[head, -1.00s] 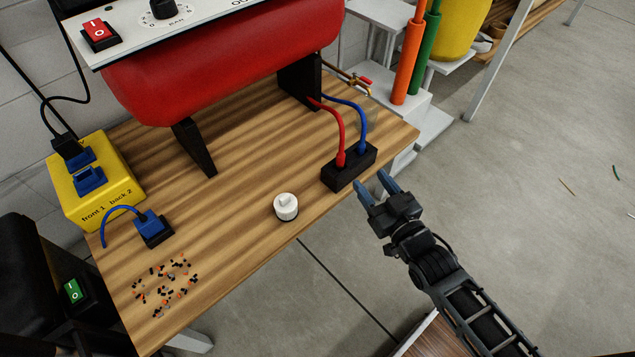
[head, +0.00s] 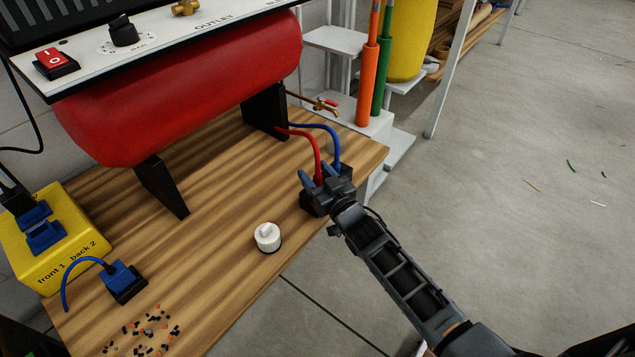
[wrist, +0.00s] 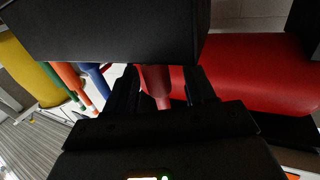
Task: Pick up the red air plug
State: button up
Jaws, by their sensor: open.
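The red air plug (head: 318,176) stands on the end of a red hose in a black block (head: 310,203) near the table's right edge. My gripper (head: 314,171) is open at the block, with one finger on each side of the red plug. In the wrist view the plug (wrist: 156,84) shows between the two fingers of my gripper (wrist: 162,82), with nothing clamped. The blue hose (head: 338,150) and its plug stand just to the right. My gripper hides much of the block.
A white knob-like part (head: 267,238) stands on the wooden table (head: 215,250), left of my gripper. A red tank (head: 180,90) is behind. A yellow box (head: 75,255) and a blue connector (head: 122,282) are at left. Open floor lies right.

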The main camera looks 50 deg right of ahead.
jog(key=shift+w+d, duration=0.2)
jog(key=shift+w, duration=0.25)
grip_shut()
